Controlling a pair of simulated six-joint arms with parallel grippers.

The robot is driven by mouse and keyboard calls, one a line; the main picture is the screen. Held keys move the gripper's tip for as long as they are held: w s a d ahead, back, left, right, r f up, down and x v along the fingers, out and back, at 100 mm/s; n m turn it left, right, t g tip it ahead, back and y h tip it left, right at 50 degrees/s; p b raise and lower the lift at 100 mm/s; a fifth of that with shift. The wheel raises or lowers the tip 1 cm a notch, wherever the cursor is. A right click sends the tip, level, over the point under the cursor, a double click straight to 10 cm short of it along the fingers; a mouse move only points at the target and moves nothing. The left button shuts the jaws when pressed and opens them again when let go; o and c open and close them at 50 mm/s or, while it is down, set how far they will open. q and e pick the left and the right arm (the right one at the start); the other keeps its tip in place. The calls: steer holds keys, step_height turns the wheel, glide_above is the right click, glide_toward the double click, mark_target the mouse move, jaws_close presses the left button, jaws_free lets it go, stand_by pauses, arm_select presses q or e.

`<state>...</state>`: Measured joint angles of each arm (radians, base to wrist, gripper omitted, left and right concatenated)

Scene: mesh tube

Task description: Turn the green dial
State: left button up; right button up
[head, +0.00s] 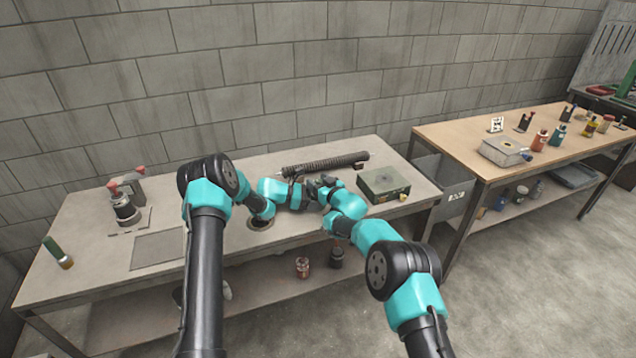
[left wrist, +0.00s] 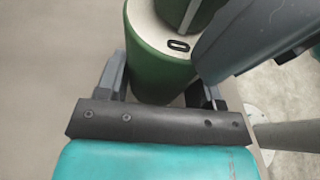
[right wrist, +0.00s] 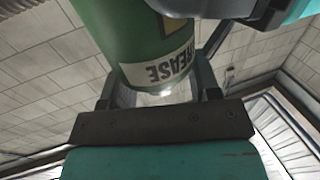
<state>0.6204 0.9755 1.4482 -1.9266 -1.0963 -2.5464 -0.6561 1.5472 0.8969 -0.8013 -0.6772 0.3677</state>
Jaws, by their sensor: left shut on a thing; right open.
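In the left wrist view a green cylinder (left wrist: 158,65) with a pale end face stands between the fingers of my left gripper (left wrist: 165,90), which is shut on it. A darker green round part (left wrist: 188,10) sits on that face, next to a black slot. In the right wrist view a green body labelled "GREASE" (right wrist: 140,40) lies between the open fingers of my right gripper (right wrist: 155,85). I cannot tell whether both views show one object. In the head view my right gripper (head: 324,187) and left gripper (head: 303,192) meet over the bench and hide the green object.
A dark ribbed tube (head: 325,164) lies behind the grippers on the bench (head: 105,262). A green box (head: 384,184) stands close on the right. A green-handled item (head: 55,251) and a red-topped device (head: 126,207) are at the left. A second table (head: 455,140) holds several small items.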

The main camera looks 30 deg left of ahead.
steer(key=c, duration=0.9)
steer(key=shift+c, duration=0.2)
steer(key=shift+w+r+n+g+y, duration=0.15)
steer(key=shift+n+g+y, duration=0.45)
steer(key=shift+n+g, duration=1)
steer(key=shift+g, duration=0.8)
steer(key=o, duration=0.9)
steer(key=shift+o, duration=0.2)
steer(key=shift+d, duration=0.1)
steer(key=s+d, duration=0.1)
steer(key=d, duration=1)
steer(key=shift+s+d, duration=0.35)
steer(key=shift+s, duration=0.05)
